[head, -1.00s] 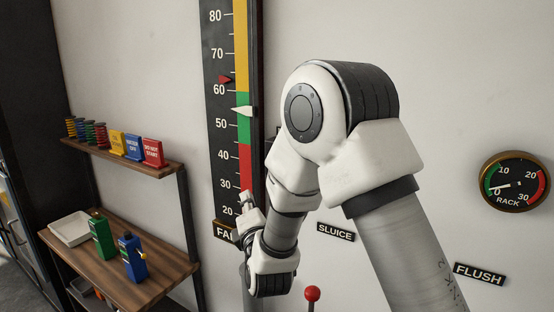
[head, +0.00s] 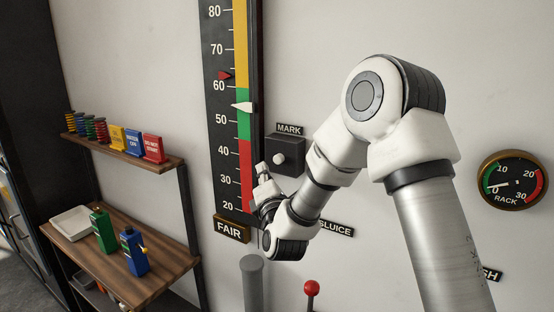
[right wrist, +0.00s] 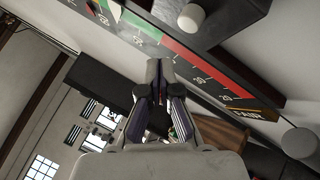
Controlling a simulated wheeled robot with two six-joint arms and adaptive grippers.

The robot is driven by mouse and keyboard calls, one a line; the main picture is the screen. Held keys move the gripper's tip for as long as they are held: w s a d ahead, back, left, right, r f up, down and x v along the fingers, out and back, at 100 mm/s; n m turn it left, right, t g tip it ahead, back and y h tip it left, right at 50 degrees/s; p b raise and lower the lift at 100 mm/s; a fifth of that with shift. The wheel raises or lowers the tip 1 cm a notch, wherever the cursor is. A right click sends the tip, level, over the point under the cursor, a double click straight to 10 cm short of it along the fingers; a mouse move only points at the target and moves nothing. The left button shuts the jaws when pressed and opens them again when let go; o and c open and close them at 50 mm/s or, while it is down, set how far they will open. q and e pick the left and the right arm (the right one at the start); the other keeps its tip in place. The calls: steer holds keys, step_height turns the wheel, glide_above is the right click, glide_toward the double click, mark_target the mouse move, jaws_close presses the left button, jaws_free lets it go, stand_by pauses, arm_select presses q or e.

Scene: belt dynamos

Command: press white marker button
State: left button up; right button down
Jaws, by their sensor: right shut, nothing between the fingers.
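The white marker button (head: 279,158) is a small round white knob on the front of a dark box (head: 292,150) under the MARK label (head: 289,129). In the right wrist view the button (right wrist: 191,17) shows at the top, right of the fingers. My right gripper (head: 262,168) is shut and empty, just left of and slightly below the button in the head view, and looks apart from it. Its closed fingertips (right wrist: 160,65) show in the right wrist view. My left gripper is in neither view.
A tall gauge (head: 227,150) with a white pointer (head: 243,107) hangs left of the box. A grey cylinder (head: 252,280) and a red-knobbed lever (head: 312,288) stand below. A round RACK dial (head: 513,180) is at right, wooden shelves (head: 165,265) at left.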

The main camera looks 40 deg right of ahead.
mark_target(279, 159)
steer(key=shift+w+d+p, duration=0.15)
steer(key=shift+w+d, duration=0.15)
steer(key=shift+d, duration=0.45)
steer(key=shift+w+d+p, duration=0.15)
steer(key=shift+w+d, duration=0.1)
steer(key=shift+d, duration=0.45)
steer(key=shift+d, duration=0.1)
steer(key=shift+w+d, duration=0.15)
steer(key=shift+d, duration=0.15)
steer(key=shift+w+d+r+p, duration=0.1)
steer(key=shift+w+d+p, duration=0.15)
steer(key=shift+d+p, duration=0.2)
stand_by(0.9)
steer(key=shift+a, duration=0.1)
steer(key=shift+s+a, duration=0.4)
steer(key=shift+a, duration=0.35)
